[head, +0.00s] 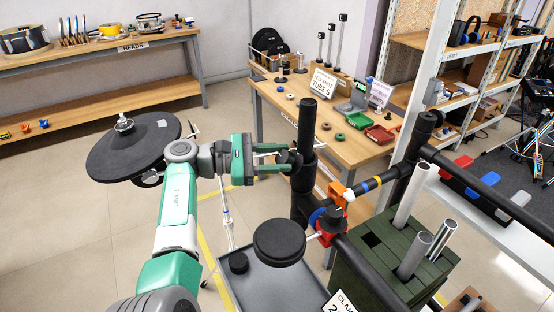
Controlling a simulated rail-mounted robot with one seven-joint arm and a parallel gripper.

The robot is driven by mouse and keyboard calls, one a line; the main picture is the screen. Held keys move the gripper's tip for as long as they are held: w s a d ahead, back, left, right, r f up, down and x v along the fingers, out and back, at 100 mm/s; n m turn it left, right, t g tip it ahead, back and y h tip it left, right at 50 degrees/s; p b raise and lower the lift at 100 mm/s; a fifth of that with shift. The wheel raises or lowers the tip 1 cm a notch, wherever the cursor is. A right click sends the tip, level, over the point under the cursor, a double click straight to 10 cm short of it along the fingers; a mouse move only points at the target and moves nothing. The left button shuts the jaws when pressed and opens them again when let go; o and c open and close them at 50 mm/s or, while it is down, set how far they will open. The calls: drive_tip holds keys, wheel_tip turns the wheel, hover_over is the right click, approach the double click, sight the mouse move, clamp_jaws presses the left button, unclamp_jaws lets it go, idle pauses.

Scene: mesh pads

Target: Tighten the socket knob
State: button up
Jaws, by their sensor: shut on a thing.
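A black socket knob (290,157) sits at the left side of an upright black tube post (306,125), partly hidden by the fingers. My gripper (284,158) reaches in from the left with green fingers, one above the other in the picture. It is shut on the knob, beside the post. The knob's fine shape and how far it is turned cannot be made out.
A large black round pad (120,160) is left of my arm. A smaller black pad (279,238) is over a grey tray (270,280). A red, orange and blue clamp (332,220) is on the black rail, near a green crate (365,250) with metal tubes.

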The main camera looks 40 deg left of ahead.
sight(277, 160)
drive_tip(key=o, duration=1)
wheel_tip(277, 160, up, 5)
drive_tip(key=p, duration=0.3)
drive_tip(key=shift+f, duration=0.15)
drive_tip(key=shift+s+d+f+p, duration=0.2)
drive_tip(key=shift+s+p, duration=0.15)
drive_tip(key=shift+p, duration=0.35)
drive_tip(key=s+d+p, duration=0.6)
drive_tip(key=s+d, duration=0.2)
drive_tip(key=s, duration=0.4)
drive_tip(key=shift+s+d+r+p, duration=0.15)
drive_tip(key=shift+s+r+p, duration=0.2)
drive_tip(key=shift+s+p, duration=0.05)
drive_tip(key=shift+w, duration=0.1)
